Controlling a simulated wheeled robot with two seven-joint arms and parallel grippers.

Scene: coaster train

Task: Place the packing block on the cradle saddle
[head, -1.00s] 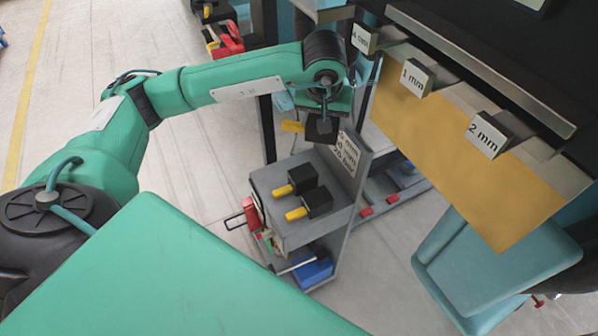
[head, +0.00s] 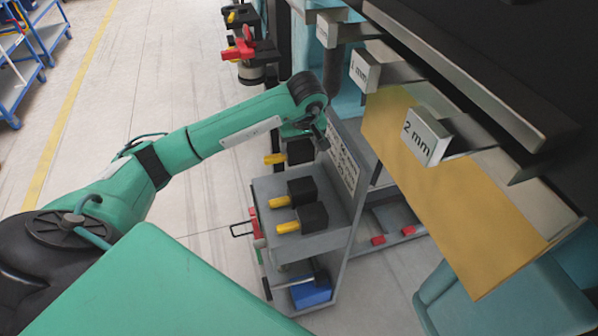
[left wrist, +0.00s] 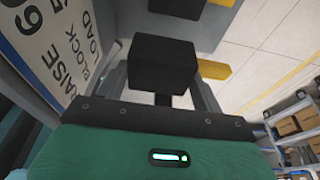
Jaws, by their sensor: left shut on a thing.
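A black packing block (head: 299,151) with a yellow handle (head: 274,159) is in my left gripper (head: 304,137), at the far end of the grey cart. In the left wrist view the block (left wrist: 163,62) sits between the two fingers of the gripper (left wrist: 162,82), which is shut on it. The yellow handle (left wrist: 214,69) points right there. I cannot tell whether the block touches the cart top. Two similar blocks, a middle one (head: 302,190) and a near one (head: 313,216), stand on the cart. I cannot make out the cradle saddle. My right gripper is out of view.
The grey cart (head: 285,247) has an upright sign panel (head: 344,158) close beside my left gripper. Labelled plates, such as the 2 mm plate (head: 426,137), jut out over a yellow panel (head: 430,190) at right. Open floor (head: 150,60) lies to the left.

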